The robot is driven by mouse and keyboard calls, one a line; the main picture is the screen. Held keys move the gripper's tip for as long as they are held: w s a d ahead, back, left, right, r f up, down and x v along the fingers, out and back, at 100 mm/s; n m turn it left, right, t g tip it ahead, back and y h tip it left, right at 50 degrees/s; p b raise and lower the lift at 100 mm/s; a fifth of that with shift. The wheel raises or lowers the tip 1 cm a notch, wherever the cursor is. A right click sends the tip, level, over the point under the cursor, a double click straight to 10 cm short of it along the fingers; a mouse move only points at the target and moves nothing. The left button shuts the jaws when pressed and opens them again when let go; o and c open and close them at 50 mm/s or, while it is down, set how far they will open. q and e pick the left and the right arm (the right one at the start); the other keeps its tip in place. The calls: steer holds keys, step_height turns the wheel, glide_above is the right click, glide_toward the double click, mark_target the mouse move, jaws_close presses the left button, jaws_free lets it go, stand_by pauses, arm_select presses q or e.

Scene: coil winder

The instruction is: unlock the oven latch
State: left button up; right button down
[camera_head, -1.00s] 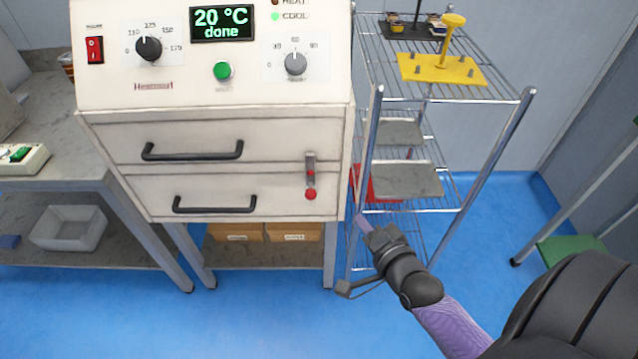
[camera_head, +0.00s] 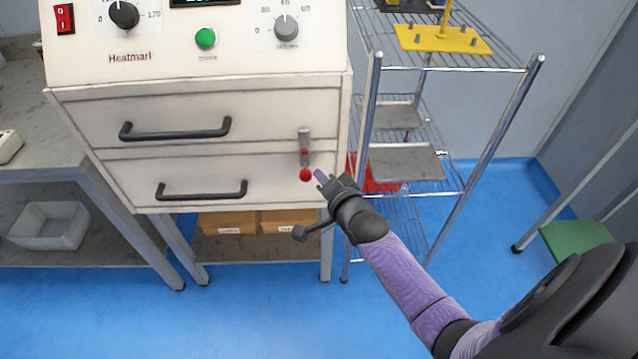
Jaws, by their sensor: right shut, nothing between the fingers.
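The oven (camera_head: 270,185) has two drawers with black bar handles, an upper handle (camera_head: 175,130) and a lower handle (camera_head: 202,191). The latch (camera_head: 304,150) is a small grey vertical piece with red parts on the oven's right front, across the seam between the drawers. Its red knob (camera_head: 306,175) hangs at the lower end. My right gripper (camera_head: 319,176) is shut and empty, its tip just right of the red knob. I cannot tell whether it touches the knob. My left gripper is not in view.
A wire rack (camera_head: 371,150) with grey trays and a yellow plate (camera_head: 440,39) stands right of the oven. Cardboard boxes (camera_head: 228,222) sit under the oven. A grey bench (camera_head: 45,140) stands at left. Blue floor is clear in front.

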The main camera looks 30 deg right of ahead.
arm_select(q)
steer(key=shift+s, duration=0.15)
arm_select(e)
steer(key=shift+w+a, duration=0.15)
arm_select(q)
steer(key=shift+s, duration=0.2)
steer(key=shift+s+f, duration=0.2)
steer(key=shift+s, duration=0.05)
arm_select(e)
steer(key=shift+f, duration=0.2)
arm_select(q)
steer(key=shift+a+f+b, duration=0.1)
steer(key=shift+b, duration=0.2)
arm_select(e)
steer(key=shift+m, duration=0.4)
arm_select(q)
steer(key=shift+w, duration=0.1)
arm_select(e)
steer(key=shift+t, duration=0.3)
